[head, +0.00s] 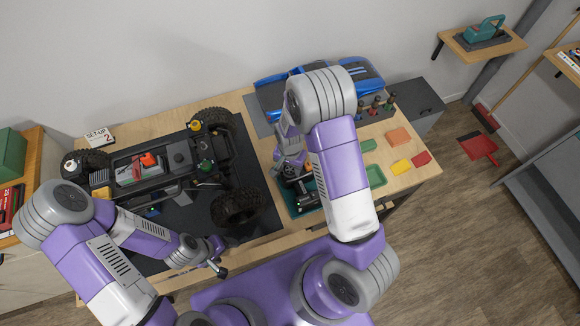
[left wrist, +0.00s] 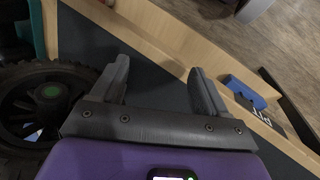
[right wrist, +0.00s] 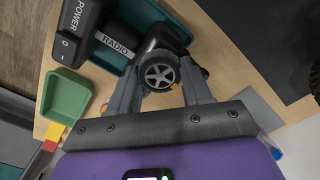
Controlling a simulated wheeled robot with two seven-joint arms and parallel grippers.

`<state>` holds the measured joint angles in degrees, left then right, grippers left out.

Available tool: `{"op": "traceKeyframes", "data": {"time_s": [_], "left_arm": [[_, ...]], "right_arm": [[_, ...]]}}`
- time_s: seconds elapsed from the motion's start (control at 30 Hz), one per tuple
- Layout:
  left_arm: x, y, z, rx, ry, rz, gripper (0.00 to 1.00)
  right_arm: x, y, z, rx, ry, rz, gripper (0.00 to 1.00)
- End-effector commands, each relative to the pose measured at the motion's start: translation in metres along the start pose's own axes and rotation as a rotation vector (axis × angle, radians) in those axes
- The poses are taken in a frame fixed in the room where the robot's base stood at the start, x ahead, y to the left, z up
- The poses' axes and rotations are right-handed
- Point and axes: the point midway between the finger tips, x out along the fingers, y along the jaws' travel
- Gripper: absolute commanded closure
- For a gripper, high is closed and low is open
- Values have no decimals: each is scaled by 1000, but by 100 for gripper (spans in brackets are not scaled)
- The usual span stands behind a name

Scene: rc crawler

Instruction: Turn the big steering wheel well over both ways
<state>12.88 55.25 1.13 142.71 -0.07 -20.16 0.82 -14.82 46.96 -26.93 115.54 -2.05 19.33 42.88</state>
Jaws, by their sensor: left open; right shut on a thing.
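The steering wheel (right wrist: 160,77), grey-spoked with a dark rim, shows in the right wrist view on the side of a black radio (right wrist: 155,38) lying in a teal tray. My right gripper (right wrist: 163,70) is shut on this wheel, one finger on each side. In the head view the radio (head: 306,194) is partly hidden by my right arm. My left gripper (head: 222,264) is open and empty near the table's front edge, close to a big black tyre. Its spread fingers (left wrist: 158,70) show over the dark mat in the left wrist view.
The crawler chassis (head: 150,168) with big tyres (head: 238,206) stands on the dark mat at left. A blue body shell (head: 285,88) lies at the back. A green tray (right wrist: 66,98) and small coloured trays lie at right.

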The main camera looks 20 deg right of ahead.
Motion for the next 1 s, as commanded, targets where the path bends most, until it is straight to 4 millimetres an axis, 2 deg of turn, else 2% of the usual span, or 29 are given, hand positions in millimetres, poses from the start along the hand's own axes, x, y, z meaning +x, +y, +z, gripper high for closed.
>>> {"op": "traceKeyframes", "data": {"time_s": [0.37, 1.0], "left_arm": [[-1, 0, 0, 0, 0, 0, 26], [-13, 5, 1, 0, 0, 0, 26]], "right_arm": [[0, 0, 0, 64, 1, 0, 82], [-2, 0, 0, 540, 0, 0, 82]]}}
